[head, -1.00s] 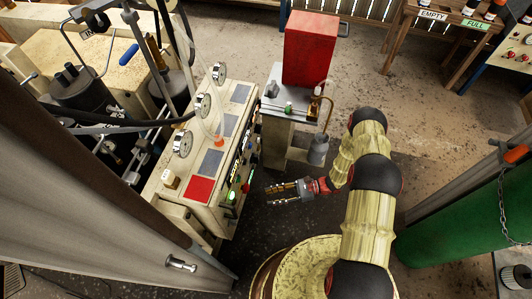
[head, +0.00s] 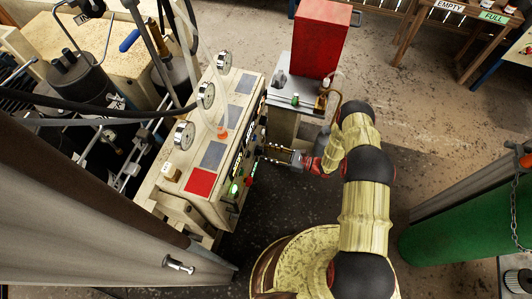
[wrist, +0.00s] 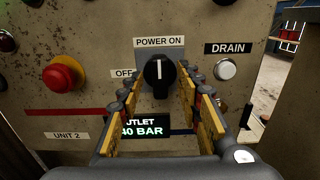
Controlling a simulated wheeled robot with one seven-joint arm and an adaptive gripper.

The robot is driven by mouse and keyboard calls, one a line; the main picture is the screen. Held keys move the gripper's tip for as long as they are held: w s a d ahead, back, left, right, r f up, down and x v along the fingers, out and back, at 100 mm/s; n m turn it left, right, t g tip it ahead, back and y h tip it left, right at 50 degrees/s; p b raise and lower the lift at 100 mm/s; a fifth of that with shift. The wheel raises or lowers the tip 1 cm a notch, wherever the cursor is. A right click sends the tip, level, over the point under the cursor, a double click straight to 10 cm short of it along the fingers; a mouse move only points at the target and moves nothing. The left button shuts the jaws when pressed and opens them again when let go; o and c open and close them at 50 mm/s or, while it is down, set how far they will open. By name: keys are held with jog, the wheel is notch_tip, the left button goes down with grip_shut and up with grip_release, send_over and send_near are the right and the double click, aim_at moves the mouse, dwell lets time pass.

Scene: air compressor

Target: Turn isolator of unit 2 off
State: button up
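A black rotary isolator knob (wrist: 160,74) sits on a worn cream panel (wrist: 110,22) in the wrist view. Its white mark points straight up to the "POWER ON" label (wrist: 159,42); an "OFF" label (wrist: 123,73) is at its left. A "UNIT 2" label (wrist: 67,135) is at the lower left. My gripper (wrist: 160,88) is open, with one finger on each side of the knob; I cannot tell whether they touch it. In the head view my gripper (head: 268,153) is at the front face of the control cabinet (head: 172,204).
A red emergency button (wrist: 63,75) is left of the knob. A white button (wrist: 225,68) under a "DRAIN" label is at its right. A lit display (wrist: 143,127) shows below. A red box (head: 318,38) stands behind my gripper, and a green cylinder (head: 460,225) stands at the right.

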jog(key=shift+w+a, duration=0.15)
jog(key=shift+a, duration=0.35)
grip_shut()
dwell(0.3)
